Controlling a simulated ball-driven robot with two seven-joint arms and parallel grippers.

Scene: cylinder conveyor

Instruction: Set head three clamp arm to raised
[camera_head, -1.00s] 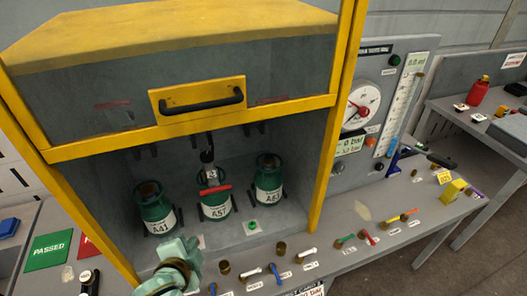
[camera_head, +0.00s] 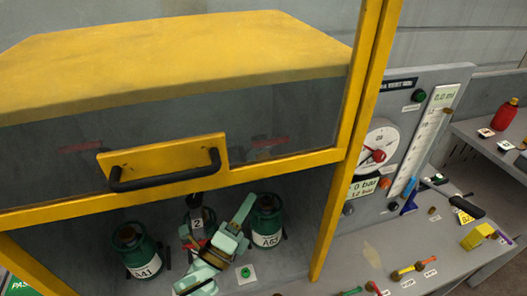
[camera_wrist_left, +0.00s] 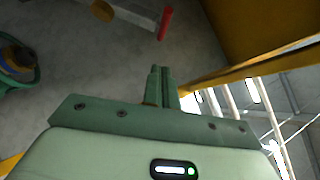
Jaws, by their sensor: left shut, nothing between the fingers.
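Three green cylinders stand in the grey bay: the left one (camera_head: 141,257), marked A41, the middle one, mostly hidden behind my arm, and the right one (camera_head: 267,226), seemingly marked A63. A head tag (camera_head: 197,222) reading 2 hangs over the middle one; a red bar (camera_head: 190,244) shows beside it. I cannot make out a clamp arm over the right cylinder. My pale green left gripper (camera_head: 246,207) is inside the bay, just left of the right cylinder. In the left wrist view its fingers (camera_wrist_left: 160,84) are shut and empty, below a red bar (camera_wrist_left: 165,22).
A yellow-framed window panel with a black handle (camera_head: 165,178) hangs over the bay opening. A green button (camera_head: 246,272) sits on the bay floor. A gauge panel (camera_head: 425,110) and several coloured levers lie to the right.

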